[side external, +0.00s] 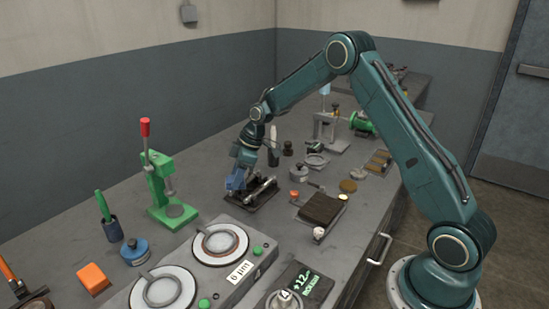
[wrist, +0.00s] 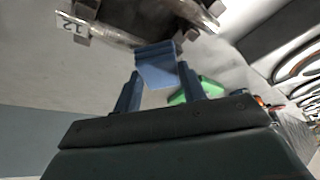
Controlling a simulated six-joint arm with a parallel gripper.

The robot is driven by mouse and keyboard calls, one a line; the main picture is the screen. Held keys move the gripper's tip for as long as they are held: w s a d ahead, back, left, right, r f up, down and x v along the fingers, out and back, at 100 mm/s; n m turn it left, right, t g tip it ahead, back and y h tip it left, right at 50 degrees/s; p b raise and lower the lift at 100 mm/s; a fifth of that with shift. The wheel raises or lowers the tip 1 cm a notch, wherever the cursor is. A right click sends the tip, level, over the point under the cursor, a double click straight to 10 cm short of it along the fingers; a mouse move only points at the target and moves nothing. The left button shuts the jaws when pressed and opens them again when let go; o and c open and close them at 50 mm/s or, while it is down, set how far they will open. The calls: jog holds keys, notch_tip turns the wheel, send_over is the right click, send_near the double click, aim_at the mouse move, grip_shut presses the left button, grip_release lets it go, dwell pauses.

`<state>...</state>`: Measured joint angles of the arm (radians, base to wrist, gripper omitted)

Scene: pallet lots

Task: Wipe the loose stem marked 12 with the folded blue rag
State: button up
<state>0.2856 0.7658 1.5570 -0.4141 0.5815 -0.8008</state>
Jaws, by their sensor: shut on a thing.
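My gripper (side external: 240,168) is over the dark cradle (side external: 248,203) on the bench, pointing down. In the wrist view, my gripper's two blue fingers (wrist: 160,92) are shut on the folded blue rag (wrist: 157,70). The rag also shows at the fingertips in the side view (side external: 232,183). The metal stem marked 12 (wrist: 88,32) lies in the cradle, its label readable at the upper left of the wrist view. The rag's far edge is close to the stem; I cannot tell whether they touch. My gripper and the rag hide part of the cradle in the side view.
A green press with a red handle (side external: 160,185) stands left of the cradle. A grey unit with round plates (side external: 215,275) is in front. A dark block (side external: 321,210) and small parts lie to the right. Bare bench lies between cradle and press.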

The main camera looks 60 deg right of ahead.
aim_at(255, 172)
jog(key=shift+a, duration=0.9)
jog(key=shift+d, duration=5.1)
notch_tip(255, 172, up, 8)
jog(key=shift+a, duration=0.15)
